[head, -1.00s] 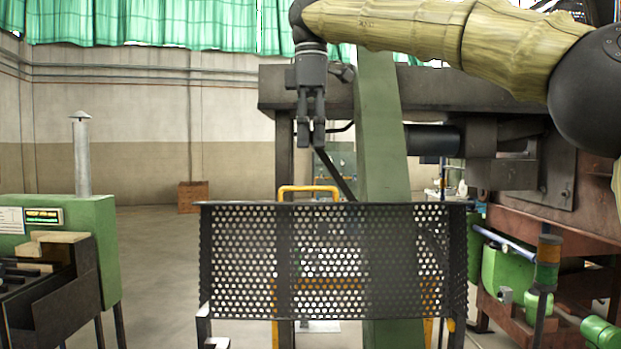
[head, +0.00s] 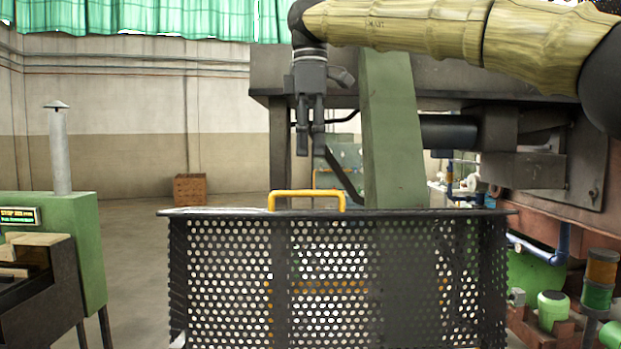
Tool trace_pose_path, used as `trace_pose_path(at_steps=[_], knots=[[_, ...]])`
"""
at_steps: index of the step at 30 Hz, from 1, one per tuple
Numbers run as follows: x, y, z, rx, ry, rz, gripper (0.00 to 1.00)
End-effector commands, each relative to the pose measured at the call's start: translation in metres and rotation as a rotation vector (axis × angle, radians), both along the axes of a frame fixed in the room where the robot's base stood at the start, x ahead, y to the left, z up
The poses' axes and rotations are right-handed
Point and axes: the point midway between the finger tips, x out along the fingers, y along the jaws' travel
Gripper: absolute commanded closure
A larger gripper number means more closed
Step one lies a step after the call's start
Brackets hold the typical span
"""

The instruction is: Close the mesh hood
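The mesh hood (head: 340,280) is a black perforated panel in the lower middle of the head view, with a flat top edge. A yellow handle (head: 307,194) stands up at the top edge, left of its middle. My gripper (head: 310,154) points straight down above the handle in the picture, clear of it, with nothing visible between its fingers. The two fingers look close together with a narrow gap, and I cannot tell whether they are open or shut. The hood's lower edge is out of view.
A slanted green beam (head: 391,140) and a dark machine frame (head: 265,75) stand behind my gripper. A signal lamp (head: 599,280) stands at right. A green machine with a chimney (head: 60,150) is at left. Open floor (head: 140,260) lies between it and the hood.

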Motion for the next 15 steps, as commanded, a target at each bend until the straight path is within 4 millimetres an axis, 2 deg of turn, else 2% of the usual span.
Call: trace_pose_path(at_steps=[6, 15], knots=[[0.008, -0.001, -0.036, -0.001, 0.011, 0.000, 0.66], [0.008, -0.001, -0.068, -0.001, 0.008, -0.001, 0.66]])
